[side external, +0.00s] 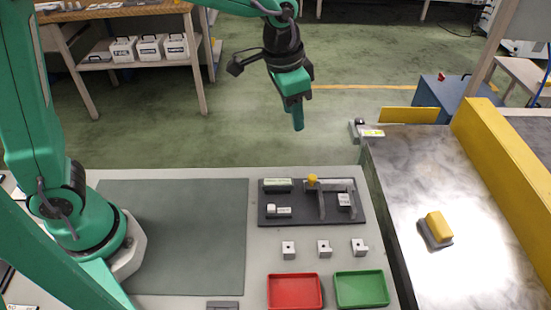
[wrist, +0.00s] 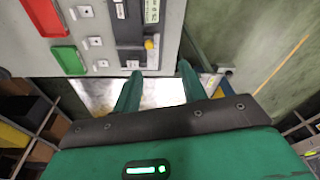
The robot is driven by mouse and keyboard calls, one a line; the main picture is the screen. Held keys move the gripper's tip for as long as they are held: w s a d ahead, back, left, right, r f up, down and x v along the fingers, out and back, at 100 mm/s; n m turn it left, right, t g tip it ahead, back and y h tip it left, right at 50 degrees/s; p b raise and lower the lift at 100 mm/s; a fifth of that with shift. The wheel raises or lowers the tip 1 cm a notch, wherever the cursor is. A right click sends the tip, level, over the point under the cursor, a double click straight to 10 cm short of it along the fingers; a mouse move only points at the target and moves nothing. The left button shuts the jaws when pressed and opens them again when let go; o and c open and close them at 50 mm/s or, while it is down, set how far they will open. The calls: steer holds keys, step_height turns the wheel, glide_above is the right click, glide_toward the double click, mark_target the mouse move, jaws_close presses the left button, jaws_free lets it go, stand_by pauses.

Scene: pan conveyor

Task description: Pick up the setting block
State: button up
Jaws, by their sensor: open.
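My gripper (side external: 298,128) hangs high behind the worktable, pointing down, apart from everything on it. In the wrist view my gripper (wrist: 159,78) is open, with nothing between its fingers. A dark fixture plate (side external: 290,217) lies at the back of the table. It carries a pale green labelled block (side external: 277,185), a small white-topped piece (side external: 278,211) and a grey bracket with a yellow knob (side external: 312,178). I cannot tell which piece is the setting block. The wrist view shows part of the plate (wrist: 130,32) and the yellow knob (wrist: 149,44).
Several small grey blocks (side external: 324,248) stand in a row before the plate. A red tray (side external: 294,291) and a green tray (side external: 361,289) are in front. On the right, a conveyor (side external: 470,270) with a yellow side rail carries a yellow piece (side external: 438,225). The grey-green mat (side external: 175,235) is clear.

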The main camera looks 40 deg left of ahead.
steer(key=w+d+f+m+g, duration=0.1)
steer(key=w+d+f+m, duration=0.15)
steer(key=d+f, duration=0.4)
glide_above(343, 199)
steer(key=shift+m+g+y, duration=0.35)
steer(key=shift+g+y, duration=0.05)
steer(key=f, duration=0.5)
steer(key=shift+s+d+f, duration=0.2)
steer(key=shift+f, duration=1.35)
steer(key=shift+w+a+f, duration=0.15)
steer(key=shift+f, duration=2.45)
jaws_close()
